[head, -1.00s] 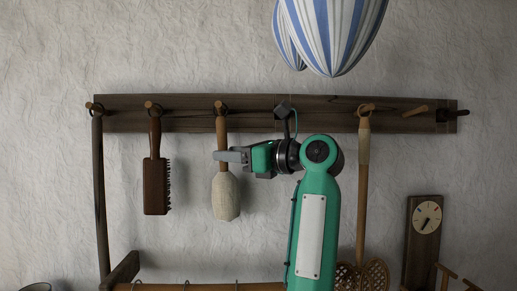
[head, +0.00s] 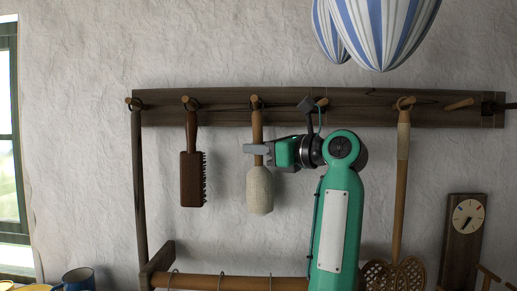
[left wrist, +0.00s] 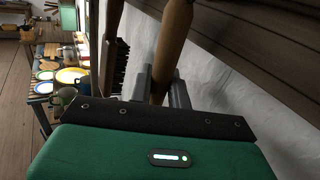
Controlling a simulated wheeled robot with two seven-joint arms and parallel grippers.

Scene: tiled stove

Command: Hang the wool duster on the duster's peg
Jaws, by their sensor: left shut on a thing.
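The wool duster (head: 260,190) has a pale woolly head and a wooden handle. It hangs upright, head down, below a peg (head: 255,99) on the dark wooden rail. Its cord is at that peg, but I cannot tell for sure whether the loop is around it. My left gripper (head: 259,149) is shut on the handle just above the woolly head. In the left wrist view the wooden handle (left wrist: 172,45) stands between the grey fingers (left wrist: 160,90); the woolly head is hidden there. My right gripper is not in view.
A dark brush (head: 192,178) hangs to the left, and a long-handled tool (head: 399,185) to the right. One peg behind my wrist is partly hidden; another peg (head: 460,104) at the right is bare. A striped balloon-like thing (head: 385,30) hangs above. A clock (head: 467,216) stands lower right.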

